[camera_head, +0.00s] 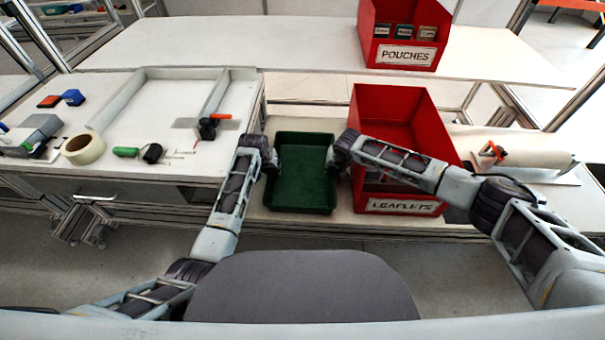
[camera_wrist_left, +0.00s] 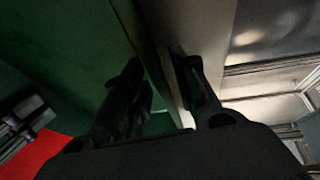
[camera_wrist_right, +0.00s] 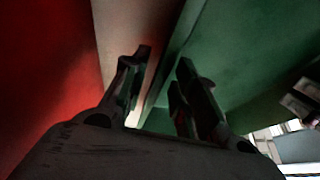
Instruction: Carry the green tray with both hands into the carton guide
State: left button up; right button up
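The green tray (camera_head: 302,178) sits on the bench in the middle, level and apparently empty. My left gripper (camera_head: 270,163) is at its left wall. In the left wrist view the fingers (camera_wrist_left: 160,75) are apart, with the tray's wall edge between them. My right gripper (camera_head: 333,160) is at its right wall, and in the right wrist view its fingers (camera_wrist_right: 165,65) are also apart with the wall edge between them. Neither looks closed on the wall. A pale, low-walled frame (camera_head: 160,73) on the left table looks like the carton guide.
A red LEAFLETS bin (camera_head: 400,120) stands close right of the tray, behind my right forearm. A red POUCHES bin (camera_head: 405,30) is on the rear table. A tape roll (camera_head: 83,149), a green-handled tool (camera_head: 126,152) and an orange-handled tape dispenser (camera_head: 210,125) lie on the left table.

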pick_arm(q)
jog(key=shift+c, duration=0.3)
pick_arm(e)
jog(key=shift+c, duration=0.3)
pick_arm(q)
grip_shut()
pick_arm(e)
grip_shut()
pick_arm(q)
jog(key=shift+r, duration=0.15)
pick_arm(e)
jog(key=shift+r, duration=0.2)
